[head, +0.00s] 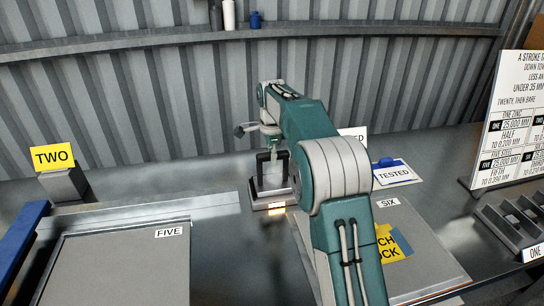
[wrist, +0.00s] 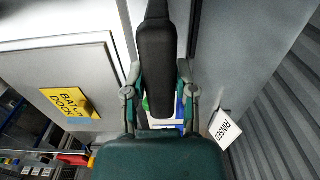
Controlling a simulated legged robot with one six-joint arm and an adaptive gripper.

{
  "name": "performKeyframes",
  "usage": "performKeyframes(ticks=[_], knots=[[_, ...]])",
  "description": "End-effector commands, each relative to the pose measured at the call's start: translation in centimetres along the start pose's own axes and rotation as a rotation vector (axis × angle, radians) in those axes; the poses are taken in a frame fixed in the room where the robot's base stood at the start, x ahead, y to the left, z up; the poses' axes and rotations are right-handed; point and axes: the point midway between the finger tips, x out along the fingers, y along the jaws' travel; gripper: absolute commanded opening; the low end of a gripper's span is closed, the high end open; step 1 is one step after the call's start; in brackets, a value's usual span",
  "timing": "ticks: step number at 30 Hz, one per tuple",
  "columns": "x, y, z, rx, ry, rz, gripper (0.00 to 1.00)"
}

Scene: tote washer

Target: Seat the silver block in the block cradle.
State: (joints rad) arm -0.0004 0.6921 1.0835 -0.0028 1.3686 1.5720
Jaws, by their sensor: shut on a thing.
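I cannot tell whether block and base touch. In the wrist view, my gripper's teal links flank a long black part, and the block cannot be made out.
A flat panel marked FIVE (head: 120,265) lies at left, a yellow TWO sign (head: 53,157) behind it. A panel marked SIX (head: 425,262) lies at right, past my arm. A TESTED card (head: 394,175), a slotted rack (head: 510,228) and a text board (head: 512,120) stand further right.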

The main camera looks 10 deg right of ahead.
Motion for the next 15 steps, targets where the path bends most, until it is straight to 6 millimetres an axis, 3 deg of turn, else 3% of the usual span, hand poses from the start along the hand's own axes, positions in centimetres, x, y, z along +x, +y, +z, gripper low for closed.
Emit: performKeyframes(ticks=[11, 12, 15], knots=[[0.17, -0.04, 0.0, 0.0, 0.0, -0.002, 0.0], [0.17, -0.04, 0.0, 0.0, 0.0, -0.003, 0.4], [0.19, -0.05, 0.0, 0.0, 0.0, -0.002, 0.76]])
